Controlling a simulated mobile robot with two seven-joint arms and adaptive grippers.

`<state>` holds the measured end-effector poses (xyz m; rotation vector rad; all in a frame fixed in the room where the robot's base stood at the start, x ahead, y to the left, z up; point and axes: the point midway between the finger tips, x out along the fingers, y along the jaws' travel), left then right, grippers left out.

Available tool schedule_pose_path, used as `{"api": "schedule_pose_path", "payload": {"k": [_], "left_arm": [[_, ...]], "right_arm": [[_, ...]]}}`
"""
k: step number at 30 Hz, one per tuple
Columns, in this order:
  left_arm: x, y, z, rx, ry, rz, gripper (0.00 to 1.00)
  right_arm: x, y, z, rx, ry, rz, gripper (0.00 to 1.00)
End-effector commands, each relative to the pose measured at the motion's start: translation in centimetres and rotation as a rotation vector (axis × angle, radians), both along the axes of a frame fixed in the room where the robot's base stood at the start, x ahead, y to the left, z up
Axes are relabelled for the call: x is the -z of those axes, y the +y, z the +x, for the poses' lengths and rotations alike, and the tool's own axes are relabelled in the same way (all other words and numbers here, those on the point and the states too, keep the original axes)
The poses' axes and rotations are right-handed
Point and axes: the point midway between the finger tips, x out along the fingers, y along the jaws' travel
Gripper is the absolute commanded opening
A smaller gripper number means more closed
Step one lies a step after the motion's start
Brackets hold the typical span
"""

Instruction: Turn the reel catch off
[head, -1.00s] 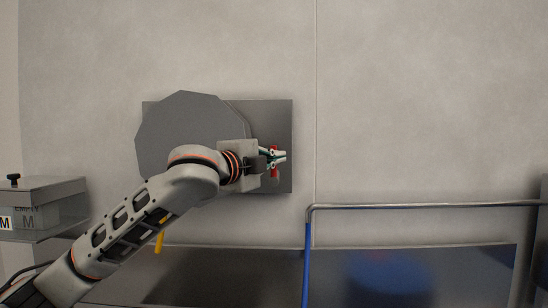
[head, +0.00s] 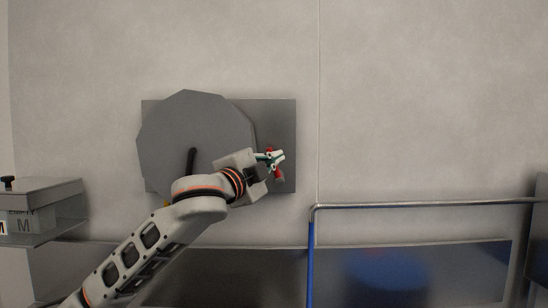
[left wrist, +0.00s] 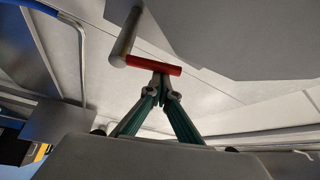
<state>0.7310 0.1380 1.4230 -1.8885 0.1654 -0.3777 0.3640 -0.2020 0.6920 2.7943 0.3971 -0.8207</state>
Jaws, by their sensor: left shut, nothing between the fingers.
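The reel (head: 195,125) is a large dark grey many-sided disc in front of a grey plate (head: 280,118) on the wall. The catch is a red bar (head: 279,175) at the plate's right side, slightly tilted in the head view, its middle hidden behind my fingers. In the left wrist view the red bar (left wrist: 153,65) sits at the end of a grey stem. My left gripper (head: 277,158) is in front of the bar. Its fingertips (left wrist: 165,80) are together, close to the bar's edge, with nothing between them; I cannot tell whether they touch it. My right gripper is out of view.
A dark crank handle (head: 191,160) is on the reel's face. Below right stands a rail with a blue post (head: 311,260) and a grey top bar (head: 430,204). A grey lidded tub (head: 45,193) is at the left. The wall right of the plate is clear.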

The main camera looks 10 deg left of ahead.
Motion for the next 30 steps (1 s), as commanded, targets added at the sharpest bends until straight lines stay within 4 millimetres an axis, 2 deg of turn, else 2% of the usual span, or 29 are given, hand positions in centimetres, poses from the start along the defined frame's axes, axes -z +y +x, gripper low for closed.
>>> {"api": "schedule_pose_path", "payload": {"k": [15,30], "left_arm": [[1.5,2.5,-0.3,-0.005,-0.079,-0.423,0.0],[2.0,3.2,-0.5,-0.004,-0.112,-0.569,0.0]], "right_arm": [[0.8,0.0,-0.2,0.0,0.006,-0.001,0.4],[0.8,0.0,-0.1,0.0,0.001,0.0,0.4]]}}
